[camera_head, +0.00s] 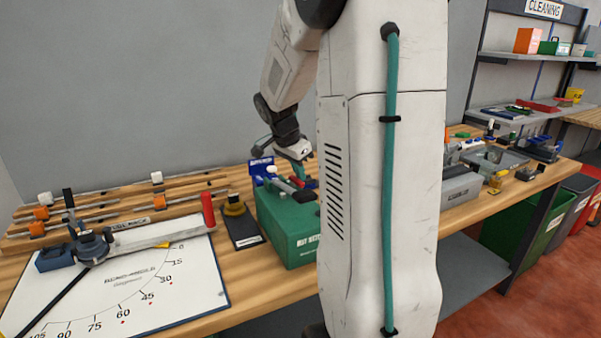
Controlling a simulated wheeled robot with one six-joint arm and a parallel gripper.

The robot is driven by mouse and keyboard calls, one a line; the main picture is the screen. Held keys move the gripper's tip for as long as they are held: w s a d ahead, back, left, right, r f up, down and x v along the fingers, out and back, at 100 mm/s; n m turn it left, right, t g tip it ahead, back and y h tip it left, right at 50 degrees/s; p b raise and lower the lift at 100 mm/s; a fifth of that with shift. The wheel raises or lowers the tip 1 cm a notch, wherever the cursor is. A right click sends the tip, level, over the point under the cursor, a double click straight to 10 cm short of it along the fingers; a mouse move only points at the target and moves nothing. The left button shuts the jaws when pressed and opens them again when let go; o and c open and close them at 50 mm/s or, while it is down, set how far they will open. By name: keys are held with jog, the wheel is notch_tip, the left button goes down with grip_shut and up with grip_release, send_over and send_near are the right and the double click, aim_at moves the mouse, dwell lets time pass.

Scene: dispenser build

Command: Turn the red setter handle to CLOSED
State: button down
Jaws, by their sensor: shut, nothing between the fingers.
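My gripper (301,171) is at the end of my arm, low over a green box (287,232) on the bench. It is shut and holds nothing, and my white column hides part of the area beside it. A small red part (297,183) shows on top of the box, close under my gripper; I cannot tell if they touch. A red upright handle (208,208) stands to the left, at the end of a grey bar over a white angle board (200,283). No CLOSED mark is readable.
Wooden rails (120,207) with orange and white blocks lie along the wall. A grey box (461,187) and other fixtures stand right of my column.

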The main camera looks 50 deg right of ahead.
notch_tip(320, 180, up, 10)
jog(key=shift+d+f, duration=0.25)
jog(key=shift+d, duration=0.1)
jog(key=shift+s, duration=0.1)
dwell(0.7)
